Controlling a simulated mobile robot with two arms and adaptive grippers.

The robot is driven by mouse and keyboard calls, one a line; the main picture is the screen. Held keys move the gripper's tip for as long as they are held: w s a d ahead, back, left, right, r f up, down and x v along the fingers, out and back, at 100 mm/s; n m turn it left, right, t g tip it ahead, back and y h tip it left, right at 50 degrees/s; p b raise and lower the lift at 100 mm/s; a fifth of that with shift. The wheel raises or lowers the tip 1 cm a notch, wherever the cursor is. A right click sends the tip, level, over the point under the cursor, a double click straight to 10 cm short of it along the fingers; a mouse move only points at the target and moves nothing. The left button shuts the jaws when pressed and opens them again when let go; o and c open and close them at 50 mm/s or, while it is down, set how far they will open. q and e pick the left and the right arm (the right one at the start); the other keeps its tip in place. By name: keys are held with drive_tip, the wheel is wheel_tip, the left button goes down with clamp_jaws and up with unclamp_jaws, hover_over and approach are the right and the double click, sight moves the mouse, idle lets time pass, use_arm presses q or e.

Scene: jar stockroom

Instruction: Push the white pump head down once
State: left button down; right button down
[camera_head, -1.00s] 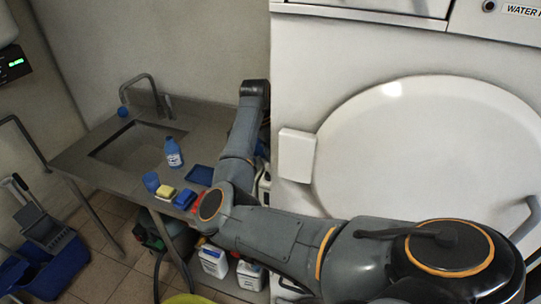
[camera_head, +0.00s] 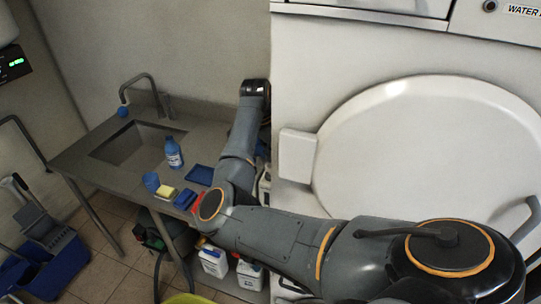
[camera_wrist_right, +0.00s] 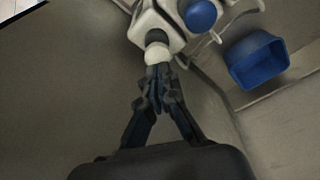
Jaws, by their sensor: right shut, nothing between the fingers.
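In the right wrist view, a white pump head (camera_wrist_right: 157,53) with a dark collar sits on a white bottle (camera_wrist_right: 152,20). My right gripper (camera_wrist_right: 158,72) is shut and empty. Its fingertips lie right at the lower edge of the pump head in the picture; I cannot tell whether they touch it. Part of a white container (camera_head: 265,183) shows behind the arm there. My left gripper is in neither view.
In the wrist view a round blue cap (camera_wrist_right: 200,15) is close beside the bottle, and a blue bin (camera_wrist_right: 257,62) stands to the right. The head view shows the sink counter (camera_head: 95,147) with a blue bottle (camera_head: 174,154), and the white machine (camera_head: 300,100) close to my arm.

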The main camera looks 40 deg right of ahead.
sight(270, 166)
drive_tip(key=shift+f, duration=0.1)
drive_tip(key=shift+s+f+b, duration=0.1)
drive_tip(key=shift+f+b, duration=0.35)
drive_tip(key=shift+f, duration=1.1)
drive_tip(key=shift+a, duration=0.1)
drive_tip(key=shift+r+p, duration=0.9)
drive_tip(key=shift+p, duration=0.1)
drive_tip(key=shift+r, duration=0.7)
